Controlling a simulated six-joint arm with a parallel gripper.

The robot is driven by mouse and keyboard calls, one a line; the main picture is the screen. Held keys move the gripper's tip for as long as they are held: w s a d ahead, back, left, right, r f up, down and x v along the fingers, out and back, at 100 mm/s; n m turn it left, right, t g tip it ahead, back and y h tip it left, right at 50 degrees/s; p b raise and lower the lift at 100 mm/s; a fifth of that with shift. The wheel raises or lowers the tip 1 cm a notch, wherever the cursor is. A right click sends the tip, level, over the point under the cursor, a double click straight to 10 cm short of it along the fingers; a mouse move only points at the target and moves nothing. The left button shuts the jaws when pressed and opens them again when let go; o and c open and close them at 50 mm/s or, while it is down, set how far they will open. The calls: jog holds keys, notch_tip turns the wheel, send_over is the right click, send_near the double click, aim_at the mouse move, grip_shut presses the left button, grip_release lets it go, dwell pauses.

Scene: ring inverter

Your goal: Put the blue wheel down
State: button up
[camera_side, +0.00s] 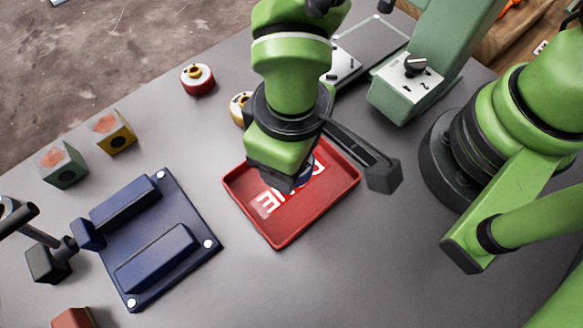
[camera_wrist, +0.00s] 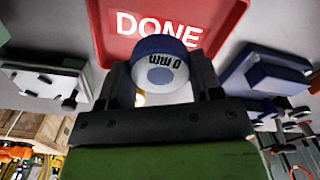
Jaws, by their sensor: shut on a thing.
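The blue wheel (camera_wrist: 160,48) has a white face with a blue centre and upside-down "0 mm" lettering. In the wrist view it sits between the two dark fingers of my gripper (camera_wrist: 162,78), which is shut on it. In the side view my gripper hangs over the red tray (camera_side: 277,240), and only a dark blue bit of the wheel (camera_side: 306,178) shows beside it. The tray carries white "DONE" lettering and also shows in the wrist view (camera_wrist: 103,30). I cannot tell whether the wheel touches the tray floor.
A dark blue fixture (camera_side: 180,205) with two raised blocks stands left of the tray. A red wheel (camera_side: 197,79), a yellow block (camera_side: 112,132) and a green block (camera_side: 62,165) are behind. A white-and-yellow wheel (camera_side: 239,107) is partly behind my arm. A green machine with a knob (camera_side: 413,75) stands back right.

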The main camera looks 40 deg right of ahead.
jog(key=shift+f, duration=2.6)
jog(key=shift+f, duration=0.15)
jog(key=o, duration=1.3)
jog(key=shift+c, duration=0.2)
